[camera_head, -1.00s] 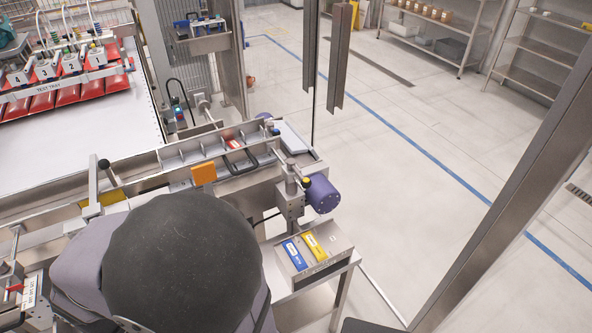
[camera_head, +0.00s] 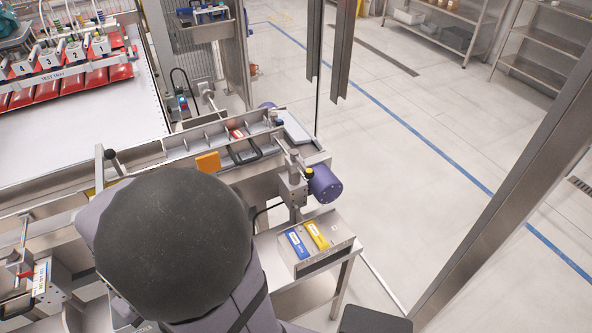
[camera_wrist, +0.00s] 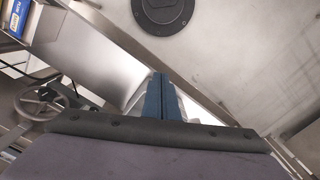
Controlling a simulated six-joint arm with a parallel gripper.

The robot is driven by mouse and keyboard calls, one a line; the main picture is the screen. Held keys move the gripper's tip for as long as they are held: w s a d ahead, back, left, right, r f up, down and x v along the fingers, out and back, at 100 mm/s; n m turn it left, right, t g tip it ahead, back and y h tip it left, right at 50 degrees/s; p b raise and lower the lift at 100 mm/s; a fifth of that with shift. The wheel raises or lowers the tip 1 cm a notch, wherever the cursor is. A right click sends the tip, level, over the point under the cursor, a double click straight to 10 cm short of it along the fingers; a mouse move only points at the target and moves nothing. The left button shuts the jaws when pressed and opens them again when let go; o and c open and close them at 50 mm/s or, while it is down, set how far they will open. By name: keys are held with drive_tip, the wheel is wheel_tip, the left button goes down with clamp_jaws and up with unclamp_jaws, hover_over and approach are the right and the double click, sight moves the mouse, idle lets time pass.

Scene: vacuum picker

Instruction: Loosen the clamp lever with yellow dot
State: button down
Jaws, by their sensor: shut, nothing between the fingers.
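A small yellow cap (camera_head: 309,173) tops a clamp post beside a purple motor (camera_head: 325,184), at the right end of the conveyor in the head view. I cannot clearly make out its lever arm or tell whether it is tight. My gripper (camera_wrist: 160,76) shows in the wrist view as two blue fingers shut together with nothing between them. They point over a grey metal surface and seem to touch nothing. In the head view my dark arm joint and links cover the lower middle, and my gripper is hidden. The yellow cap is not recognisable in the wrist view.
A stand with a blue box (camera_head: 297,244) and a yellow box (camera_head: 316,235) sits below the motor. The conveyor has metal rails (camera_head: 185,143) and an orange block (camera_head: 208,162). The wrist view shows a handwheel (camera_wrist: 41,103) at left and a dark disc (camera_wrist: 163,14) on top.

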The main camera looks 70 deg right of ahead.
drive_tip(key=s+d+r+n+g+h, duration=0.1)
drive_tip(key=d+r+n, duration=0.3)
drive_tip(key=d, duration=0.5)
drive_tip(key=s+d+r+n+g+h+p, duration=0.1)
drive_tip(key=s+d+r+n+h, duration=0.3)
drive_tip(key=d, duration=0.6)
drive_tip(key=s+d+r+n+g+h+p, duration=0.1)
drive_tip(key=s+d+r+n+g+h, duration=0.1)
drive_tip(key=d+r+n, duration=0.4)
drive_tip(key=shift+s+d+r+g+h, duration=0.3)
drive_tip(key=shift+s+d+r+g, duration=0.25)
drive_tip(key=shift+d, duration=1.4)
drive_tip(key=shift+w+r, duration=0.1)
